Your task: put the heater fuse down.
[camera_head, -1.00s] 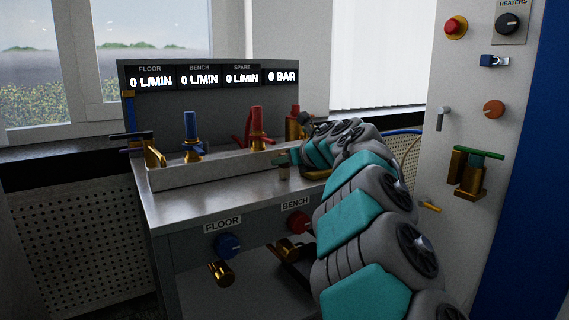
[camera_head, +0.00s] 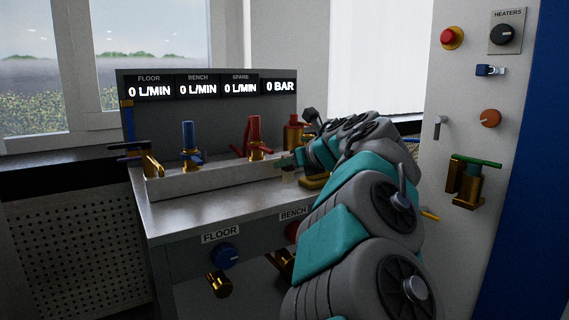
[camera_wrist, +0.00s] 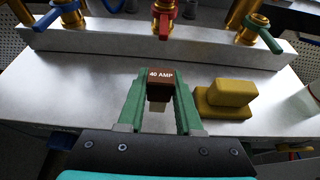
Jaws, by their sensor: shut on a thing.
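The heater fuse is a small dark brown block marked "40 AMP" (camera_wrist: 161,77), seen in the wrist view. My gripper (camera_wrist: 160,92) has its two green fingers shut on the fuse, one on each side. The fuse is over the bare metal top of the bench (camera_wrist: 80,85); I cannot tell whether it touches it. In the head view my gripper (camera_head: 291,159) is at the right part of the bench top (camera_head: 190,208), in front of the red valves, and the fuse is too small to make out clearly.
A yellow block on a flat base (camera_wrist: 226,98) sits just right of the fuse. A raised ledge with blue, red and green-handled valves (camera_wrist: 163,22) runs behind. A white cup-like thing (camera_wrist: 309,97) is at the right edge. The bench top left of my gripper is clear.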

